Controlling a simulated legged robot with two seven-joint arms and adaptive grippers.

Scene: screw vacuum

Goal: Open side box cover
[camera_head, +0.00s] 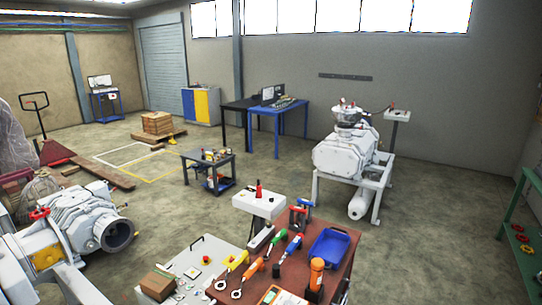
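No gripper of mine is in view. I cannot tell for sure which box is the side box. A white screw vacuum machine (342,157) stands on a light frame at the right. A small grey box (397,115) with a red part on top sits on a post beside it. A white box (259,203) with a red item on top stands behind the tool table. A grey panel box (205,257) with a red button stands left of that table, with its flat face upward. No open cover can be made out on any of these.
A brown tool table (335,285) in front holds several tools and a blue tray (329,247). Another white machine (78,229) stands at the left. A dark cart (208,164) stands mid-floor. A green shelf (522,230) is at the right edge. Floor between them is clear.

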